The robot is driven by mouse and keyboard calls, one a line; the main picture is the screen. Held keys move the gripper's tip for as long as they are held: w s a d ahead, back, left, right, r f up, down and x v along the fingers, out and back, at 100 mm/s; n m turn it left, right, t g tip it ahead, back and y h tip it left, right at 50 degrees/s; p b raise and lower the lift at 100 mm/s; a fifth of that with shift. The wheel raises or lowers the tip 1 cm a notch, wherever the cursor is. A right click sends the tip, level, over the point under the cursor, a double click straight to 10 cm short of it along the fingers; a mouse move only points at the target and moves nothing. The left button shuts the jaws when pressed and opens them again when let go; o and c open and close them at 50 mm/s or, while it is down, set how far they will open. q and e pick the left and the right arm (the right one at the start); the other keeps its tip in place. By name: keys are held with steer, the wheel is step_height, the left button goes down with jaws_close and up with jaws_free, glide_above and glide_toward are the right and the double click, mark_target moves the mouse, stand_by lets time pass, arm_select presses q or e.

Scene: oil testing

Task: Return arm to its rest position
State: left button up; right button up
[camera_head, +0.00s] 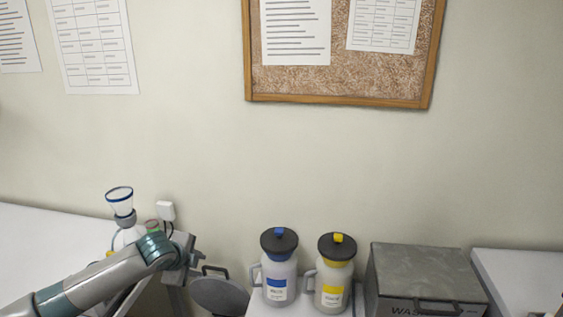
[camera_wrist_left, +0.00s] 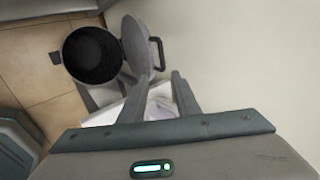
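My left arm (camera_head: 95,282) comes in from the lower left in the head view. My left gripper (camera_head: 196,257) is at its end, above and beside the open lid of a grey bin. In the left wrist view its two fingers (camera_wrist_left: 160,78) are spread apart. A pale, partly see-through thing shows beyond and between them; I cannot tell what it is, but nothing looks clamped. My right arm and gripper are not in view.
The grey bin (camera_wrist_left: 91,54) stands open, its lid (camera_head: 219,296) raised. A funnel-topped bottle (camera_head: 120,202) stands behind my arm. A blue-labelled jug (camera_head: 279,274), a yellow-labelled jug (camera_head: 334,275) and a grey metal box (camera_head: 420,270) are to the right.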

arm_select(q)
steer(key=s+d+f+n+g+h, duration=0.1)
steer(key=s+d+f+n, duration=0.2)
steer(key=s+d+f, duration=0.55)
steer(key=s+d+f+n+g+h, duration=0.15)
steer(key=s+d+f, duration=0.35)
steer(key=s, duration=0.6)
steer(key=s+a+f+n+g+y, duration=0.15)
steer(key=s+n, duration=0.25)
steer(key=s, duration=0.5)
steer(key=s+a+n, duration=0.2)
steer(key=s+n, duration=0.2)
steer(key=s, duration=0.5)
steer(key=s+a+f+n+y, duration=0.15)
steer(key=s+n, duration=0.25)
steer(key=s, duration=0.6)
step_height(320, 180, down, 28)
steer(key=g, duration=0.1)
steer(key=s+a+f+g, duration=0.1)
steer(key=s+a+f, duration=0.2)
steer(key=s+f, duration=1.3)
steer(key=shift+s+f, duration=0.2)
steer(key=shift+f, duration=0.35)
